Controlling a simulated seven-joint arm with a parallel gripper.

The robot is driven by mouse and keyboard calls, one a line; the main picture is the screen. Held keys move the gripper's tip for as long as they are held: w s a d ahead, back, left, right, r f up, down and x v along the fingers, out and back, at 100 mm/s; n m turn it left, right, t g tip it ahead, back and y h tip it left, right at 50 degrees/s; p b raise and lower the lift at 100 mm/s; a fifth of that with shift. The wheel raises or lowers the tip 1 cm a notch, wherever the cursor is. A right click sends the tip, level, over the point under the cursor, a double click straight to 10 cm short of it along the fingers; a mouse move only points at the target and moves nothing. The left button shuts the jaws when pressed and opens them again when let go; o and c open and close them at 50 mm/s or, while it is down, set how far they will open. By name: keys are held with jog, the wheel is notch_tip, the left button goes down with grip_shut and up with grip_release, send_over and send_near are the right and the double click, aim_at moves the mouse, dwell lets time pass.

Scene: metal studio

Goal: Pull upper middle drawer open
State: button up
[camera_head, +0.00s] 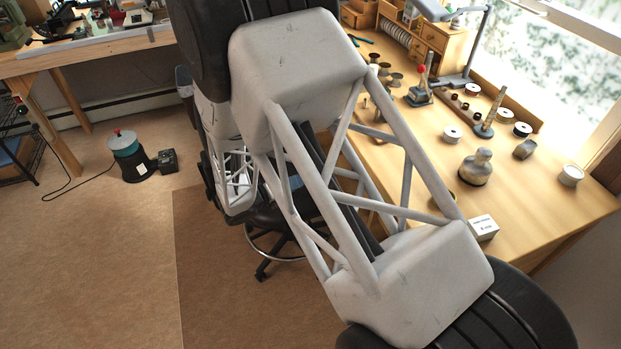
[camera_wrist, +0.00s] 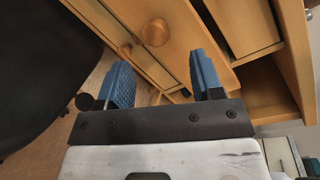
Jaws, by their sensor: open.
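In the wrist view, my gripper (camera_wrist: 161,60) is open, with its two blue ridged fingers spread apart and nothing held between them. A round wooden knob (camera_wrist: 155,32) on a light wooden drawer front (camera_wrist: 176,62) lies just beyond the gap between the fingertips. The knob appears apart from both fingers. I cannot tell for certain which of these belongs to the upper middle drawer. In the head view, my arm hides the drawer fronts and the gripper.
A wooden panel (camera_wrist: 240,22) and a dark recess (camera_wrist: 262,88) lie right of the fingers. A black chair seat (camera_wrist: 40,60) is close at left. In the head view, the workbench (camera_head: 545,215) carries spools, a bottle-shaped vessel (camera_head: 476,168) and a small white box (camera_head: 482,228).

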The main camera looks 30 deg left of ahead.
jog(key=n+t, duration=0.1)
jog(key=n, duration=0.2)
jog(key=s+f+n+y, duration=0.1)
jog(key=n, duration=0.2)
jog(key=n+t+y, duration=0.1)
jog(key=n, duration=0.1)
jog(key=shift+s+d+f+n+t, duration=0.2)
jog(key=shift+n+t, duration=0.1)
jog(key=shift+n, duration=0.1)
jog(key=shift+w, duration=0.2)
jog(key=x, duration=0.7)
jog(key=shift+w+d, duration=0.15)
jog(key=shift+w, duration=0.05)
jog(key=shift+c, duration=0.2)
